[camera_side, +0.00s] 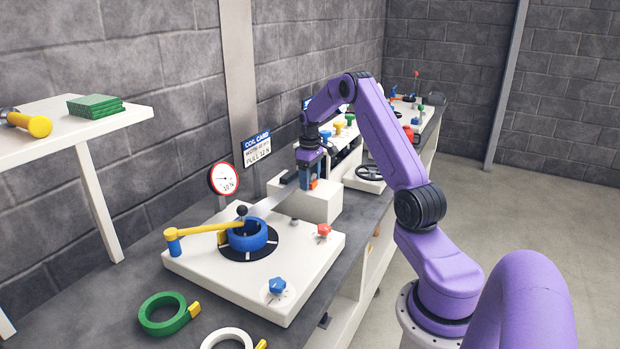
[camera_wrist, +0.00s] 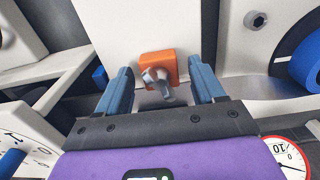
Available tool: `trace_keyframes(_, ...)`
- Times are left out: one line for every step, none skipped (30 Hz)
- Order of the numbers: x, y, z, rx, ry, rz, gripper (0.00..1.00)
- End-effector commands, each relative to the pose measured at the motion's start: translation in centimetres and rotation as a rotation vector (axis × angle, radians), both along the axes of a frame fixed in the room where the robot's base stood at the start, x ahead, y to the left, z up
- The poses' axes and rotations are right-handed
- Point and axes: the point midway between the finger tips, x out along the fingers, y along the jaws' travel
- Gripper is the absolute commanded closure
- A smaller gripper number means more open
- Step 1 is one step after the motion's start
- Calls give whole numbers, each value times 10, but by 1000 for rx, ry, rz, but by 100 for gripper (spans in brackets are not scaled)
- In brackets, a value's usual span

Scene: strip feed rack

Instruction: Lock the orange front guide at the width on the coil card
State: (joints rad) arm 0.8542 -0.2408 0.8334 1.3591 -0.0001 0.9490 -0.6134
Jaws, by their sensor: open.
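The orange front guide (camera_wrist: 150,64) sits against a white block in the wrist view, with a grey metal clamp screw (camera_wrist: 158,86) on its front. My gripper (camera_wrist: 163,76) is open, its two blue fingers on either side of the guide and screw, with gaps showing. In the side view my gripper (camera_side: 308,174) points down at the white block (camera_side: 318,207), and the guide is mostly hidden by the fingers. The blue and white coil card (camera_side: 257,148) hangs on the wall post behind; its width line is too small to read surely, and below it reads a pull of 12 N.
A white base (camera_side: 208,268) carries a blue coil (camera_side: 248,236), a yellow arm (camera_side: 204,231), a red knob (camera_side: 323,230) and a blue knob (camera_side: 277,285). A round gauge (camera_side: 223,179) stands behind. A green ring (camera_side: 164,315) lies on the bench in front.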

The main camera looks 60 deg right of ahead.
Motion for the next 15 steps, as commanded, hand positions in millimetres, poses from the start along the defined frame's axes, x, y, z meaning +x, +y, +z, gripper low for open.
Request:
trace_keyframes(0, 0, -1, 0, 0, 0, 32)
trace_keyframes(0, 0, -1, 0, 0, 0, 32)
trace_keyframes(0, 0, -1, 0, 0, 0, 32)
trace_keyframes(0, 0, -1, 0, 0, 0, 32)
trace_keyframes(0, 0, -1, 0, 0, 0, 32)
trace_keyframes(0, 0, 0, 0, 0, 0, 32)
trace_keyframes(0, 0, 0, 0, 0, 0, 35)
trace_keyframes(0, 0, 0, 0, 0, 0, 45)
trace_keyframes(0, 0, 0, 0, 0, 0, 58)
trace_keyframes(0, 0, 0, 0, 0, 0, 68)
trace_keyframes(0, 0, 0, 0, 0, 0, 78)
trace_keyframes(0, 0, 0, 0, 0, 0, 90)
trace_keyframes(0, 0, 0, 0, 0, 0, 100)
trace_keyframes(0, 0, 0, 0, 0, 0, 100)
trace_keyframes(0, 0, 0, 0, 0, 0, 100)
